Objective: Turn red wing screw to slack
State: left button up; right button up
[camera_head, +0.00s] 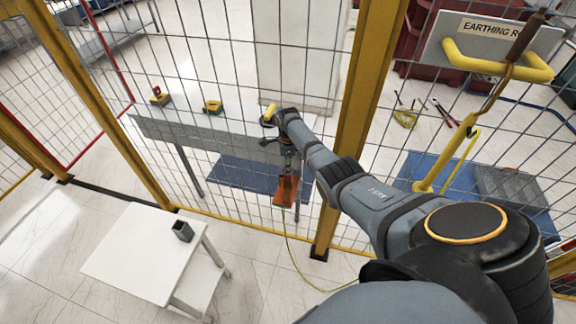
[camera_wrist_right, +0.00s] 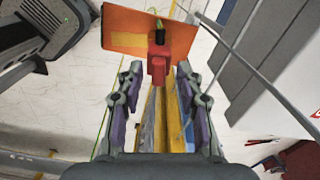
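The red wing screw (camera_wrist_right: 157,68) shows in the right wrist view, in front of an orange plate (camera_wrist_right: 125,42). It lies between or just beyond my right gripper's two fingertips (camera_wrist_right: 158,74), with a gap visible on each side. My right gripper is open. In the head view my right gripper (camera_head: 289,158) points down just above the orange plate (camera_head: 286,191); the screw cannot be made out there. A yellow-green cable (camera_head: 290,245) hangs below the plate. My left gripper is not in view.
A yellow-framed mesh fence (camera_head: 360,100) runs across the head view close to my right arm. A white table (camera_head: 135,262) with a small dark open box (camera_head: 182,231) stands at the lower left. A grey bench (camera_head: 185,128) stands behind the mesh. An earthing sign (camera_head: 489,28) hangs at the upper right.

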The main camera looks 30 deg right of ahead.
jog(key=shift+r, duration=0.1)
jog(key=shift+c, duration=0.2)
jog(key=shift+a, duration=0.1)
jog(key=shift+c, duration=1.3)
jog(key=c, duration=0.5)
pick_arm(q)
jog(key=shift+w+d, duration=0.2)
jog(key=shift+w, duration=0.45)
pick_arm(e)
grip_shut()
